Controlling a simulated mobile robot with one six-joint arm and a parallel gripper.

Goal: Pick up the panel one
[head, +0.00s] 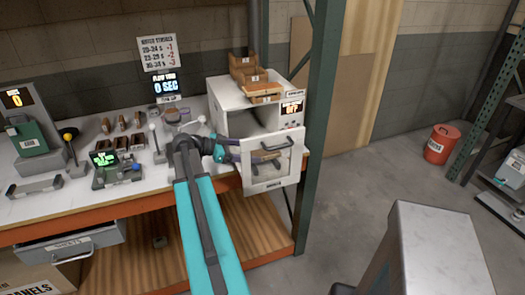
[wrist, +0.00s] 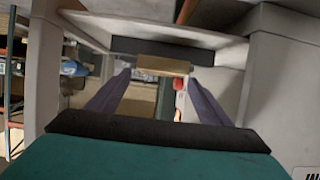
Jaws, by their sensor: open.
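My gripper (head: 234,150) is at the front of a white box-shaped cabinet (head: 222,92), behind its open door (head: 284,182). In the wrist view, my gripper (wrist: 158,78) has its two purple fingers apart. A tan flat piece (wrist: 162,65) with a dark bar behind it lies ahead, across the gap between the fingertips. I cannot tell whether the fingers touch it, and no number on it is readable. A brown piece (head: 264,158) shows through the door's window. Tan wooden pieces (head: 242,70) with small number labels are stacked on the cabinet; I cannot read the labels surely.
A green rack post (head: 322,100) stands right of the cabinet. The white bench (head: 82,188) on the left holds dark blocks (head: 122,143), a small display device (head: 108,175) and a green machine (head: 30,138). Pale walls (wrist: 277,90) close in beside my gripper. A red bucket (head: 441,144) stands on open floor.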

